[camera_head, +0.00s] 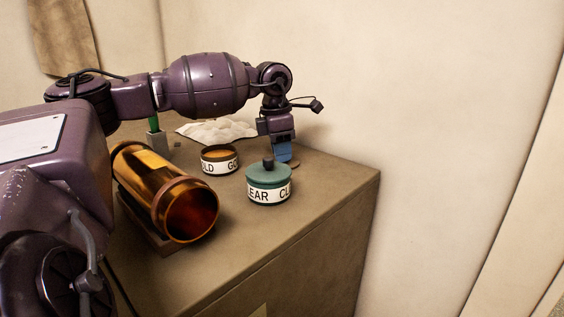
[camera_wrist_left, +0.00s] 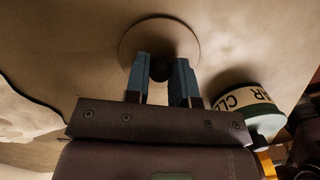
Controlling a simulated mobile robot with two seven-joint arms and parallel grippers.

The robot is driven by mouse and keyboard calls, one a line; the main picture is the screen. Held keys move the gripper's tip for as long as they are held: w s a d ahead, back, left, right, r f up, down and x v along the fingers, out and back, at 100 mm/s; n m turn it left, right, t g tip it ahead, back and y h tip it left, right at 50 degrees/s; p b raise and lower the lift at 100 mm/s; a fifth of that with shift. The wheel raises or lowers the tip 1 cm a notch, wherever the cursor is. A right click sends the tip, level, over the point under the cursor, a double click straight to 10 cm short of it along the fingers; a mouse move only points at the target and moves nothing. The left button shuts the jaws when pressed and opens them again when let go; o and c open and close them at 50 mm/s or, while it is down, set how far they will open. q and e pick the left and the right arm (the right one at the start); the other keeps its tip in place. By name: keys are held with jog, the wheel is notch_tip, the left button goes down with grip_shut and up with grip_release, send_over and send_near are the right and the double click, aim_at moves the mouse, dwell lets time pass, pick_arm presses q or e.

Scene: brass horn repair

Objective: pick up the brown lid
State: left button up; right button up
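The brown lid (camera_wrist_left: 133,38) is a flat round disc with a dark knob (camera_wrist_left: 161,69) at its middle. It appears to lie on the brown tabletop. My left gripper (camera_head: 283,158) points down over it, behind the green-lidded jar, and hides most of it in the head view. In the left wrist view the two blue fingers of this gripper (camera_wrist_left: 161,78) stand on either side of the knob, which about fills the gap. I cannot tell whether they press on it. My right gripper is not in view.
A jar with a green lid (camera_head: 264,178) stands close in front of my left gripper. An open jar (camera_head: 220,165) with a "GOLD" label and a large brass tube (camera_head: 170,193) on a stand are to its left. A pale cloth (camera_head: 215,130) lies behind. The table's right edge is near.

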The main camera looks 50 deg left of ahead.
pick_arm(q)
grip_shut()
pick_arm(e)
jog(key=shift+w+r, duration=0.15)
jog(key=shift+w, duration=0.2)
pick_arm(q)
jog(key=shift+r, duration=0.1)
notch_tip(320, 180, up, 20)
jog(key=p, duration=0.1)
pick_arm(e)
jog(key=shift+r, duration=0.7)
